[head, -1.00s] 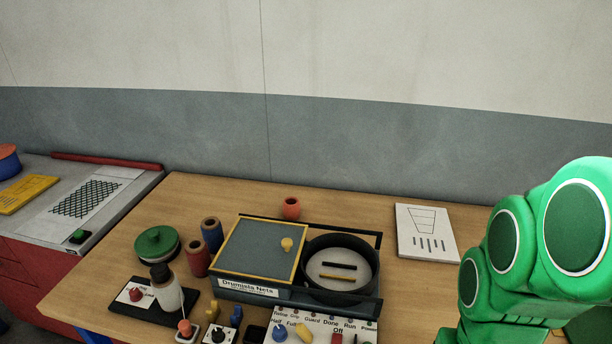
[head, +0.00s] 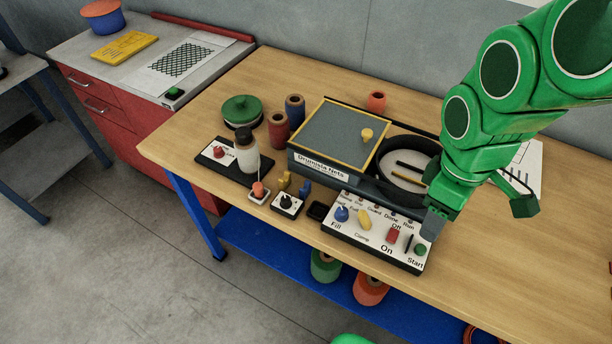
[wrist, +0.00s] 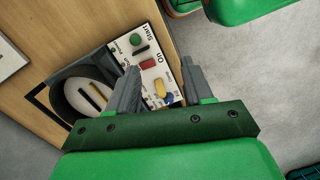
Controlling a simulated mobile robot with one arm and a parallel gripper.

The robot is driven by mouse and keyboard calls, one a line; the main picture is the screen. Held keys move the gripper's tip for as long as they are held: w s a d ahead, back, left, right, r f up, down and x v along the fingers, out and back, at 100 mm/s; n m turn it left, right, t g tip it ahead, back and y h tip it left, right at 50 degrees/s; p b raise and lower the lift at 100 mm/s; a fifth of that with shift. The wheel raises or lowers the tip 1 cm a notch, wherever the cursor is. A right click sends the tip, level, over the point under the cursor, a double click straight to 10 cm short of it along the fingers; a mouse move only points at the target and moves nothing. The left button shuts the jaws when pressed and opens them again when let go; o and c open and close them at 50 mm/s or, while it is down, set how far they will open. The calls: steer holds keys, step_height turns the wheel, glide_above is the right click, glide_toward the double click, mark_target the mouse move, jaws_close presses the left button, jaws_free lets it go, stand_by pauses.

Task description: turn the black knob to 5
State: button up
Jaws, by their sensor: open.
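A black knob (head: 286,201) sits on a small white plate near the table's front edge in the head view, left of the control panel. Its markings are too small to read, so I cannot tell its setting. I do not make it out in the wrist view. My gripper (head: 433,224) is over the right end of the control panel, well to the right of the black knob. In the wrist view my gripper (wrist: 162,82) is open, with nothing between its two grey fingers, and the panel lies beyond them.
The white control panel (head: 356,245) has a blue knob, a yellow handle, a red switch and a green button. Behind it are the grey box (head: 340,135) and black drum (head: 430,152). A corded orange piece (head: 260,190) and yellow and blue pieces crowd the black knob.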

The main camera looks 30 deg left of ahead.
steer(key=w+a+f+n, duration=0.2)
steer(key=a+n, duration=0.3)
steer(key=a, duration=0.2)
steer(key=w+a+f+n, duration=0.1)
steer(key=w+a+n, duration=0.1)
steer(key=a+n, duration=0.5)
steer(key=n+t, duration=0.1)
steer(key=n, duration=0.8)
glide_above(285, 198)
steer(key=shift+y, duration=0.4)
steer(key=f, duration=0.6)
steer(key=shift+d+f, duration=0.25)
steer(key=shift+a+f, duration=0.2)
steer(key=shift+f, duration=3.85)
jaws_close()
